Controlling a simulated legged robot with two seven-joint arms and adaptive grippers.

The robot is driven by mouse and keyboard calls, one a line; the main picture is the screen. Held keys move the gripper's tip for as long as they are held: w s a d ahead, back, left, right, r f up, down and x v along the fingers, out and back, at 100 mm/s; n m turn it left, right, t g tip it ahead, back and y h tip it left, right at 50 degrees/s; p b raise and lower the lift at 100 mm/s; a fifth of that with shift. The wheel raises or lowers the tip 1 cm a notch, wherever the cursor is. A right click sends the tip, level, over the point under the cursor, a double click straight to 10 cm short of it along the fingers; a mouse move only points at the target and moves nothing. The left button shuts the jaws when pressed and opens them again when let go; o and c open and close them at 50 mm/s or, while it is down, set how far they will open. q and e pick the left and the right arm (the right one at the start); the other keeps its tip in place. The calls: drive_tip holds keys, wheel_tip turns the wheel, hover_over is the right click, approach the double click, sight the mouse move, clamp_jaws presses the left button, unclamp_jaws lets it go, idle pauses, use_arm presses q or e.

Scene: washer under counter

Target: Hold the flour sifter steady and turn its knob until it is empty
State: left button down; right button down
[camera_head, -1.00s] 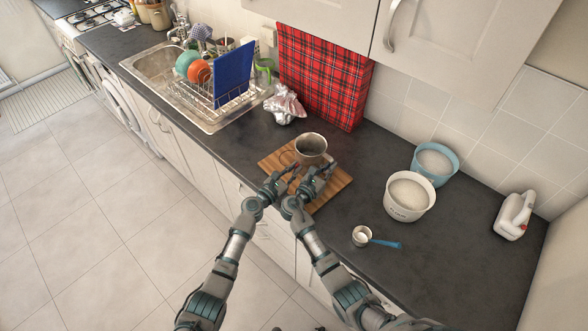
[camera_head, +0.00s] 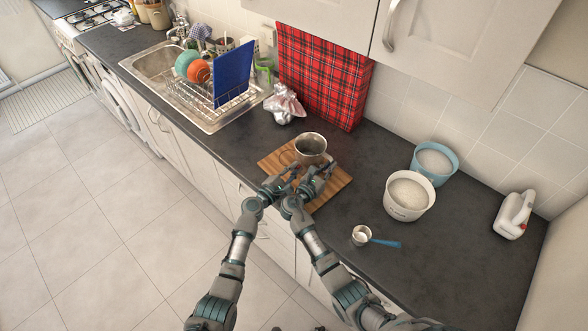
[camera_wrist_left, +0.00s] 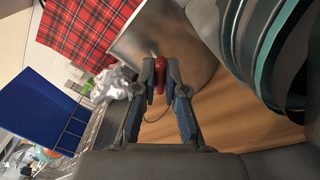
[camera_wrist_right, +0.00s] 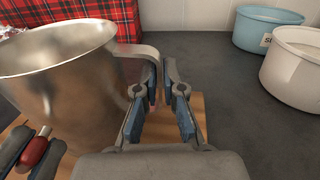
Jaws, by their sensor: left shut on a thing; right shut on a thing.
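The metal flour sifter (camera_head: 310,147) stands upright over the wooden board (camera_head: 334,190) on the dark counter. In the right wrist view the sifter (camera_wrist_right: 62,75) fills the left side, and my right gripper (camera_wrist_right: 160,80) is shut on its handle (camera_wrist_right: 143,54). In the left wrist view my left gripper (camera_wrist_left: 160,75) is shut on the red knob (camera_wrist_left: 160,67) at the sifter's side. The knob (camera_wrist_right: 34,150) also shows in the right wrist view. Both grippers in the head view, left (camera_head: 290,173) and right (camera_head: 326,171), are at the sifter's near side. The sifter's inside bottom is hidden.
A white tub (camera_head: 410,212) and a blue tub (camera_head: 437,178), both with white powder, stand to the right. A small cup with a blue handle (camera_head: 384,243) and a white jug (camera_head: 513,214) are further along. A crumpled bag (camera_head: 285,103) and dish rack (camera_head: 200,95) are left.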

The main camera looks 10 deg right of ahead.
use_arm(q)
drive_tip(key=shift+f, duration=0.1)
idle(0.5)
drive_tip(key=c, duration=1.2)
unclamp_jaws()
drive_tip(key=v, duration=1.2)
drive_tip(key=shift+a, duration=0.1)
